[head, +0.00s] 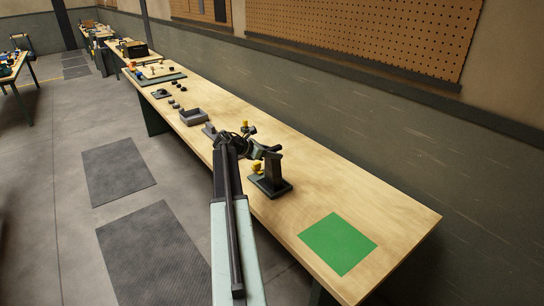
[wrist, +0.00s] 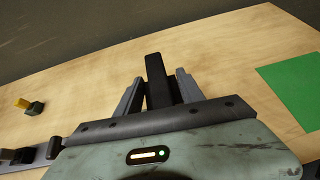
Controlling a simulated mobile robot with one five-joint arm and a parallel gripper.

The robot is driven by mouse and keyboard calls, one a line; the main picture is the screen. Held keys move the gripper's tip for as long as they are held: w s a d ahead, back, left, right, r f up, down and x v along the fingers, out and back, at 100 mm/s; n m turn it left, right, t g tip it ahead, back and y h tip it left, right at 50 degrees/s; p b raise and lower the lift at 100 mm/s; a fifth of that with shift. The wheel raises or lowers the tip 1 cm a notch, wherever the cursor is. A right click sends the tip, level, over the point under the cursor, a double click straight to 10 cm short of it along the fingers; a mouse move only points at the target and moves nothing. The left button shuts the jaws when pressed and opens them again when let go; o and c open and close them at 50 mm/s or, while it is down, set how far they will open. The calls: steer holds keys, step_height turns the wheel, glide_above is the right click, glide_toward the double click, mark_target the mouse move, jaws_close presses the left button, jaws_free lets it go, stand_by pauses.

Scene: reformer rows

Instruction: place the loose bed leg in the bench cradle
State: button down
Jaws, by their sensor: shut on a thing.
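My gripper (wrist: 159,80) is shut on a dark, straight bar, the bed leg (wrist: 155,66), which stands up between its two grey fingers in the wrist view. The leg's lower end is hidden behind my gripper's body. In the head view my gripper (head: 265,151) is over the bench, at the end of my arm. A dark stand with a flat base plate (head: 273,187) and a yellow part shows just below it, and looks like the bench cradle. I cannot tell whether the leg touches it.
The long wooden workbench (head: 375,205) runs along the wall. A green mat (head: 338,243) lies flat at its near end, with bare wood around it. A small dark block with a yellow top (wrist: 35,108) is left of my gripper. A grey tray (head: 194,117) sits farther back.

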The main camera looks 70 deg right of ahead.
steer(key=c, duration=0.7)
jaws_free()
steer(key=shift+w+a+r, duration=0.1)
steer(key=shift+a+r, duration=0.1)
steer(key=shift+r, duration=0.05)
steer(key=p+v, duration=0.5)
steer(key=v, duration=0.6)
steer(key=shift+w+a+p, duration=0.1)
steer(key=shift+a+p, duration=0.1)
steer(key=shift+p, duration=0.15)
